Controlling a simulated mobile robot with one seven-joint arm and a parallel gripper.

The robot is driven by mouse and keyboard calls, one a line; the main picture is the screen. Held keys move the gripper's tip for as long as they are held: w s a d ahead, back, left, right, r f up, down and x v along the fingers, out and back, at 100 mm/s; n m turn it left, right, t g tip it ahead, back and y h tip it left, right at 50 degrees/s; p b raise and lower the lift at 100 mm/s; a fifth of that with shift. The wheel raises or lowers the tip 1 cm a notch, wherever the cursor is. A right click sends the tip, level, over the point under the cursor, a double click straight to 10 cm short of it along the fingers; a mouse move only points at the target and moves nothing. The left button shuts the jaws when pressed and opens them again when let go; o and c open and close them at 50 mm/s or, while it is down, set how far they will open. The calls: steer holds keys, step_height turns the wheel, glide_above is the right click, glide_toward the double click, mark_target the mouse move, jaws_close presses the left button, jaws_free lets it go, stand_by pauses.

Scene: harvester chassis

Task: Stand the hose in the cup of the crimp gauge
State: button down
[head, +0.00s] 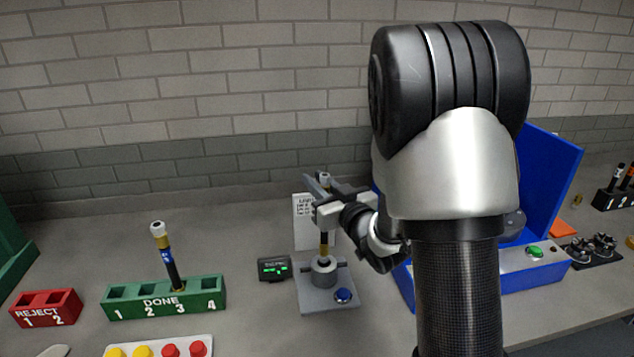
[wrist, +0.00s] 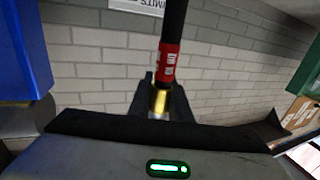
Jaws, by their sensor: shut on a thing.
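The hose (head: 324,243) stands about upright under my gripper (head: 326,204), which is shut on its upper end. In the wrist view the hose (wrist: 174,35) is black with a red label and a brass-coloured ferrule between the fingers. The crimp gauge (head: 313,297) is a grey base with a round grey cup (head: 323,272) and a blue button (head: 343,295). The lower end of the hose is right at the cup's mouth; I cannot tell how deep it sits.
A small display (head: 274,268) with green characters stands left of the gauge. A green DONE rack (head: 165,302) holds another hose (head: 168,258) in slot 3. A red REJECT rack (head: 45,309) is at far left. A blue machine (head: 549,180) stands close on the right.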

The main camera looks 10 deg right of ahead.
step_height(320, 180, down, 7)
steer(key=b, duration=0.7)
steer(key=shift+r, duration=0.15)
stand_by(1.0)
steer(key=c, duration=1.6)
jaws_free()
steer(key=shift+o, duration=0.2)
